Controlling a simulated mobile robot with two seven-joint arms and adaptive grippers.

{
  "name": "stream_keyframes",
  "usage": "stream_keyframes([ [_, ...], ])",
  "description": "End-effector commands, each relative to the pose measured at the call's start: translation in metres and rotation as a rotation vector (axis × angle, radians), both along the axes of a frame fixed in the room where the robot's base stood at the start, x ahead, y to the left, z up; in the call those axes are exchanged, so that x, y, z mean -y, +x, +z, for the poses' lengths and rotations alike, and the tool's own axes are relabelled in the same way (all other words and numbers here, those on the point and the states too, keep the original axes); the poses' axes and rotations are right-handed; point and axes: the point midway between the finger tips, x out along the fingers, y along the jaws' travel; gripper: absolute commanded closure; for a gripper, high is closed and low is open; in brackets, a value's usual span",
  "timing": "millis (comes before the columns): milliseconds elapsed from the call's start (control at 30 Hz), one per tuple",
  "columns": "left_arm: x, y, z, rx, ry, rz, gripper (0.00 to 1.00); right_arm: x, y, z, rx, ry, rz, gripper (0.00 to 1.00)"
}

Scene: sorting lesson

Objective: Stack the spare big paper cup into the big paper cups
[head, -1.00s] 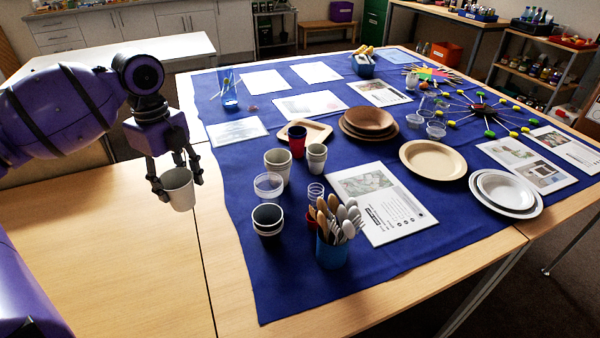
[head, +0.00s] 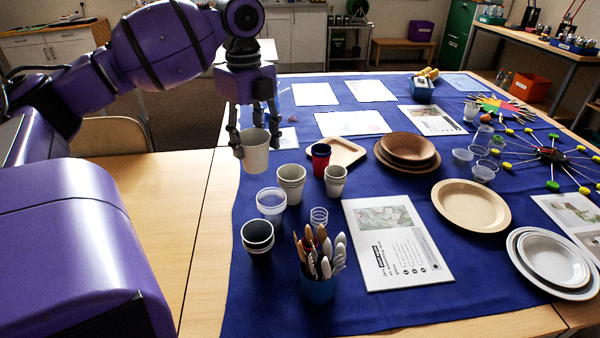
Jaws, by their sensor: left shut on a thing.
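My left gripper (head: 257,149) is shut on a white paper cup (head: 256,160), the spare big one, held upright above the left edge of the blue cloth. A stack of white big paper cups (head: 291,188) stands on the cloth, just right of and nearer than the held cup. In the picture a small gap separates the held cup from the stack. A smaller stack of pale paper cups (head: 335,182) stands further right. My right gripper is not in view.
Red cups (head: 320,160), clear cups (head: 271,207), dark-lined cups (head: 257,242) and a blue holder of cutlery (head: 318,289) crowd around the stack. Brown plates (head: 408,150) and a printed sheet (head: 390,273) lie to the right. The bare wooden table (head: 160,200) on the left is clear.

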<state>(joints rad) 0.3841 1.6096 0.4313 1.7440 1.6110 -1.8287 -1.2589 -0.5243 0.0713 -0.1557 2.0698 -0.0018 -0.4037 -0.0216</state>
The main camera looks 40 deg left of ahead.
Motion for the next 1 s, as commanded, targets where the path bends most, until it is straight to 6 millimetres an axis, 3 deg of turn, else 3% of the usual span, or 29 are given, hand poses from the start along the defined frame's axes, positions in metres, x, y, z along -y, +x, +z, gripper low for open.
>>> stream_keyframes([
  [300,-0.006,0.037,-0.017,0.005,-0.001,0.002,0.59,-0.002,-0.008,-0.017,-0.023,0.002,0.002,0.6],
  [700,-0.011,0.084,-0.037,0.005,-0.005,0.001,0.59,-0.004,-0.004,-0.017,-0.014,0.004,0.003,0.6],
  [1000,-0.018,0.121,-0.083,0.002,0.0,0.003,0.59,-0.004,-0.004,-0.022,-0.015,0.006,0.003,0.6],
])
